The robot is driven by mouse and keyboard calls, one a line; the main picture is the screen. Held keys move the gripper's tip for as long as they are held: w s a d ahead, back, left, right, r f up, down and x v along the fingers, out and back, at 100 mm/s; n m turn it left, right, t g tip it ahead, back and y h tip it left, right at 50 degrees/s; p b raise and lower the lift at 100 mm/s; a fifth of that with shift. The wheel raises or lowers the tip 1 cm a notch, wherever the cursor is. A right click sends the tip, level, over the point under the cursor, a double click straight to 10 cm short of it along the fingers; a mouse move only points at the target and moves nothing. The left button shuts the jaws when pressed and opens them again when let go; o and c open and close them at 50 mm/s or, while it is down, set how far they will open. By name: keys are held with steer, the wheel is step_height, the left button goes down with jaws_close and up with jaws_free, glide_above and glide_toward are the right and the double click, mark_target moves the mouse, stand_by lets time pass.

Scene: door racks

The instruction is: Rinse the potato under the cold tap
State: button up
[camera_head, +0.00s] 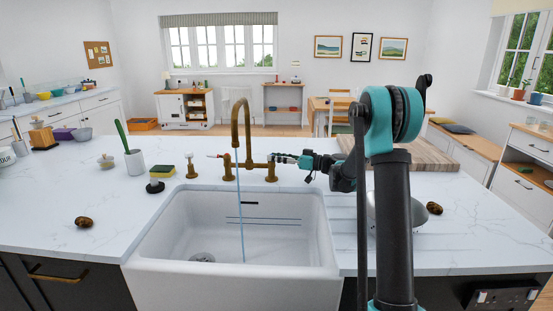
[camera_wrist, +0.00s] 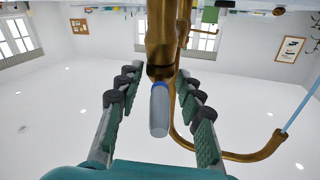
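One brown potato (camera_head: 85,222) lies on the worktop left of the sink. A second brown potato-like item (camera_head: 434,208) lies to the right, beyond my arm. The brass tap (camera_head: 241,120) stands behind the white sink (camera_head: 160,262), and a thin blue stream of water (camera_head: 241,225) falls from its spout into the sink. My gripper (camera_head: 287,158) is at the tap's right side. In the wrist view, its open fingers (camera_wrist: 157,78) stand either side of the grey lever (camera_wrist: 159,110) with a blue ring, with gaps visible. The red-marked lever (camera_head: 214,156) is on the tap's left.
A sponge (camera_head: 163,171), a black stopper-like item (camera_head: 155,187) and a white pot with a green-handled brush (camera_head: 134,162) stand left of the sink. A wooden board (camera_head: 440,157) lies at right. A grey rounded item is partly hidden behind my arm. The front-left worktop is mostly clear.

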steer(key=shift+r, duration=0.1)
step_height(320, 180, up, 10)
steer(key=shift+f, duration=0.1)
stand_by(0.4)
